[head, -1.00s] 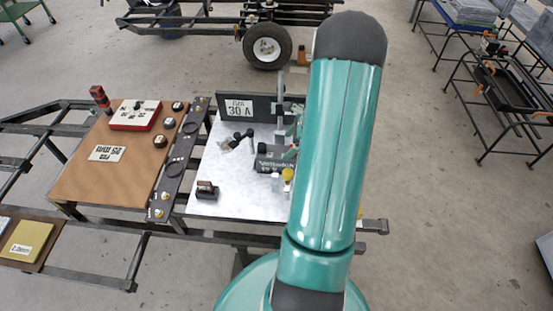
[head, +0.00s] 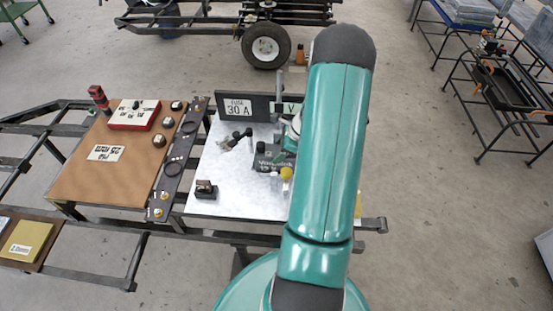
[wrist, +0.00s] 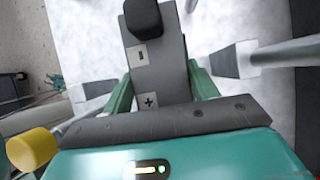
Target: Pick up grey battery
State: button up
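The grey battery (head: 268,162) is a dark block with white lettering on the white metal board. Its label is slightly tilted. In the wrist view, the battery (wrist: 158,72) shows a minus mark and a plus mark on its top face. My gripper (wrist: 160,68) has a teal finger on each side of the battery, with no gap visible between them. In the head view, a green finger of my gripper (head: 281,157) shows in front of the battery; my arm hides the rest. I cannot tell whether the battery is clear of the board.
A small brown-topped block (head: 205,189) is at the front left. A dark fitting (head: 240,136) lies left of the battery. The board's (head: 225,165) left middle is clear.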

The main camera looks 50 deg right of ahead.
grip_shut()
jog(key=shift+r, duration=0.15)
jog(key=shift+w+r, duration=0.1)
